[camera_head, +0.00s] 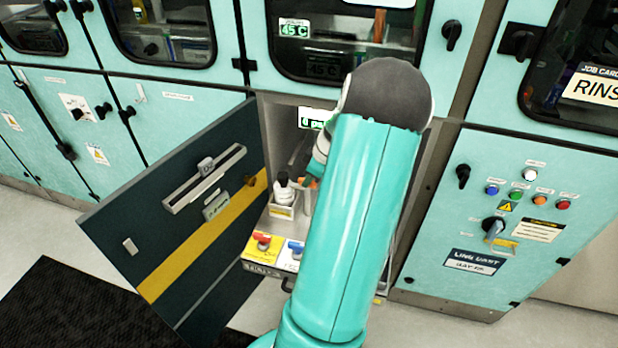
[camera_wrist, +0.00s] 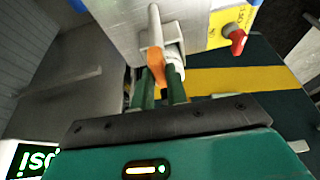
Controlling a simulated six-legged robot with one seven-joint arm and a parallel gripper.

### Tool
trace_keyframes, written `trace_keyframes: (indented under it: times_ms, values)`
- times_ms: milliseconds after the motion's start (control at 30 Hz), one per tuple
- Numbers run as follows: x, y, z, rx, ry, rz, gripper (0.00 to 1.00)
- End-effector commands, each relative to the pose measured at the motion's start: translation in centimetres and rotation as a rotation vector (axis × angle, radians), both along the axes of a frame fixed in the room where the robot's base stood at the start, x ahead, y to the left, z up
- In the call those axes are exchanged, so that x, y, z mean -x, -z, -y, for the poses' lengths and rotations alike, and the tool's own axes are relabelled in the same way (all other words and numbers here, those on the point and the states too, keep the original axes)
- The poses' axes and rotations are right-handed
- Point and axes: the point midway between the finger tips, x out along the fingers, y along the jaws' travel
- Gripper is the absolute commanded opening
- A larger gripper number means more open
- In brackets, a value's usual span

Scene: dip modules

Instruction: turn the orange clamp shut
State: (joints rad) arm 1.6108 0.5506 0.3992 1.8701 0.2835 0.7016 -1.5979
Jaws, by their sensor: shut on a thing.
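The fingertips and the clamp's far side are partly hidden. In the head view my arm covers my gripper, and only a small bit of orange (camera_head: 312,183) shows beside it, inside the open cabinet.
An open dark door (camera_head: 190,215) with a yellow stripe stands left of my arm. A white bottle (camera_head: 283,190) sits in a small box on the shelf. Red (camera_head: 263,242) and blue (camera_head: 294,249) handles are at the shelf's front. A control panel (camera_head: 510,210) is at the right.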

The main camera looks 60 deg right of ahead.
Motion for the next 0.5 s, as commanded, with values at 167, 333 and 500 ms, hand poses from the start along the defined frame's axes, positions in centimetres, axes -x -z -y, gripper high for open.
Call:
trace_keyframes:
  times_ms: [167, 333, 500]
  values:
    - [0.11, 0.05, 0.07, -0.001, -0.044, -0.001, 0.00]
    - [0.12, 0.07, 0.04, -0.001, -0.060, -0.001, 0.00]
    - [0.13, 0.09, 0.05, -0.001, -0.061, -0.002, 0.00]
